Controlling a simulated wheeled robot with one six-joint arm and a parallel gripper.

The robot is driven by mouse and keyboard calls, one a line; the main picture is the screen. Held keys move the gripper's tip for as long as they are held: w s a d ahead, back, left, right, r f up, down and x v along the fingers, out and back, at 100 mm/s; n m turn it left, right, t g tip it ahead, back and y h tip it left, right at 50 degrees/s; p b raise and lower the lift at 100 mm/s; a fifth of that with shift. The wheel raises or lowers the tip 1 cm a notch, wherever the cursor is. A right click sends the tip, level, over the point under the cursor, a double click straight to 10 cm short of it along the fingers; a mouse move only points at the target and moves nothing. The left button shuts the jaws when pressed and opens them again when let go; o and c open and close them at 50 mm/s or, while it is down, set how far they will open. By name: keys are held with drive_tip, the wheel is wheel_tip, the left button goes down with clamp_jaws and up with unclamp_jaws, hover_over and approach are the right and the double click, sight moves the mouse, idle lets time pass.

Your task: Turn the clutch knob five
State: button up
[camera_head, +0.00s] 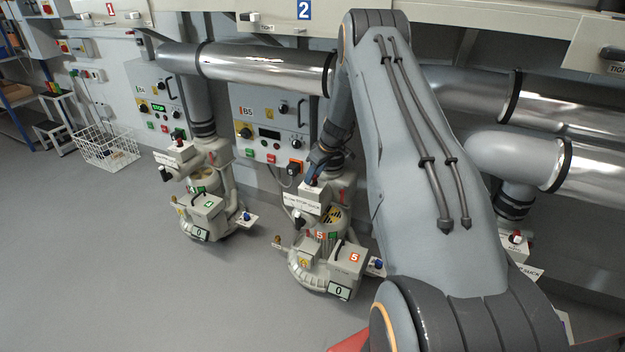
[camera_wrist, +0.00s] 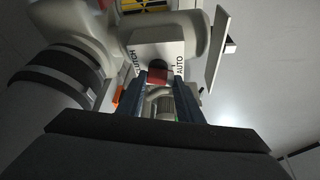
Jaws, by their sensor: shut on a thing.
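The blower numbered 5 (camera_head: 325,262) stands on the floor at the middle of the head view. The clutch knob (camera_wrist: 158,74), dark with a red part, sits on its pale housing between the printed words CLUTCH and AUTO in the wrist view. My gripper (camera_wrist: 160,88) has its two fingers around the knob and is shut on it. In the head view my gripper (camera_head: 315,172) reaches down to the top of blower 5, and the knob is largely hidden there. The knob's exact angle is hard to tell.
Another blower (camera_head: 205,203) stands to the left, with a control panel (camera_head: 160,100) behind it. The panel marked B5 (camera_head: 268,118) is on the wall behind blower 5. A large metal duct (camera_head: 265,66) runs above. A wire basket (camera_head: 108,147) is at far left. The front-left floor is clear.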

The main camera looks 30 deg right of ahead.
drive_tip(key=shift+d+f+n+g+y+b, duration=0.15)
drive_tip(key=shift+n+g+y+b, duration=0.2)
drive_tip(key=shift+n+b, duration=0.8)
drive_tip(key=shift+s+n, duration=0.1)
drive_tip(key=shift+n, duration=0.25)
drive_tip(key=o, duration=1.1)
drive_tip(key=shift+d, duration=0.1)
drive_tip(key=shift+r, duration=0.2)
